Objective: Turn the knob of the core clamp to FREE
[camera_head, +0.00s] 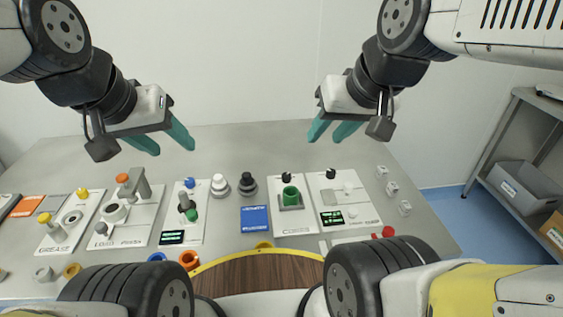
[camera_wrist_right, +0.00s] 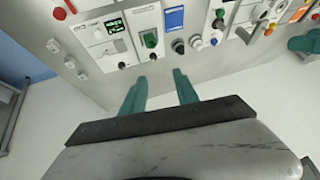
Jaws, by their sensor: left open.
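A panel with a green part (camera_head: 290,198) has a small black knob (camera_head: 287,177) at its far edge. The panel to its right, with a lit display (camera_head: 331,218), has another black knob (camera_head: 331,174). I cannot tell which is the core clamp's knob; the markings are too small to read. Both knobs show in the right wrist view, one by the green part (camera_wrist_right: 153,57) and one by the display panel (camera_wrist_right: 122,65). My right gripper (camera_head: 326,138) is open and empty, above and beyond these panels. My left gripper (camera_head: 170,148) is open and empty over the table's left part.
A grease panel (camera_head: 55,236), a part-loading panel (camera_head: 102,230) and a second display panel (camera_head: 174,225) lie to the left. White (camera_head: 220,184) and black (camera_head: 248,184) round pieces stand near a blue card (camera_head: 255,219). A grey shelf (camera_head: 520,140) stands at right.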

